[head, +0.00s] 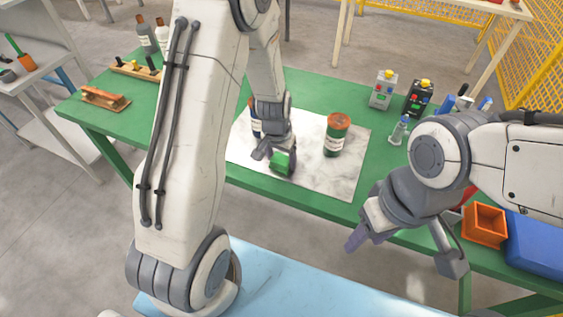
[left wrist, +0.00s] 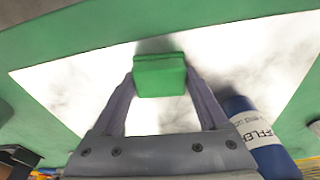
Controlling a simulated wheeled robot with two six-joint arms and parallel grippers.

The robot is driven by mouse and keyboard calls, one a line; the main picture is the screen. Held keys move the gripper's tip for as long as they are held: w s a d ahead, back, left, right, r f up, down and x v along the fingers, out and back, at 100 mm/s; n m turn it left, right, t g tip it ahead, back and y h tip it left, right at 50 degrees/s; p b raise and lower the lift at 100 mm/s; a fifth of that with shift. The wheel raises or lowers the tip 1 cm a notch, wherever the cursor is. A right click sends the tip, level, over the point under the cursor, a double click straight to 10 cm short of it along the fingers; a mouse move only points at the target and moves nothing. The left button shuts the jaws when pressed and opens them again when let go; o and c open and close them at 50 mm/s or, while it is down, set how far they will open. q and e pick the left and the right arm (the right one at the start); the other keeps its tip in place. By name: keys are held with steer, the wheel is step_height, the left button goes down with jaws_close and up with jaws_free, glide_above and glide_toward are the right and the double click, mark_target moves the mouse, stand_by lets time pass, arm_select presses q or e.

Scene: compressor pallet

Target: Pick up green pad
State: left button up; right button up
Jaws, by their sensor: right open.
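The green pad (head: 283,162) is a small block at the front of the white marbled sheet (head: 315,178) on the green table. My left gripper (head: 274,156) reaches down to it from behind my arm. In the left wrist view the pad (left wrist: 160,75) sits between the two fingertips, which press against its left and right sides. I cannot tell whether the pad is clear of the sheet. My right gripper (head: 405,254) is open and empty, in front of the table's near edge.
A blue labelled cylinder (left wrist: 262,138) stands beside my left gripper. A green can with an orange top (head: 336,135) stands to the right. Farther right are a grey control box (head: 383,89), an orange bin (head: 484,225) and a blue bin (head: 535,243).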

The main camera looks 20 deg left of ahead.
mark_target(282, 157)
arm_select(q)
steer(key=c, duration=0.3)
steer(key=shift+r, duration=0.1)
steer(key=shift+r, duration=0.55)
step_height(282, 157, up, 3)
steer(key=shift+f, duration=0.2)
steer(key=s+d+r, duration=0.2)
steer(key=d, duration=0.1)
steer(key=s+d+r, duration=0.2)
steer(key=d, duration=0.1)
steer(key=s+d+r, duration=0.2)
steer(key=d+r, duration=0.1)
steer(key=shift+s+d+r, duration=0.1)
steer(key=shift+s+d, duration=0.1)
steer(key=shift+d, duration=0.2)
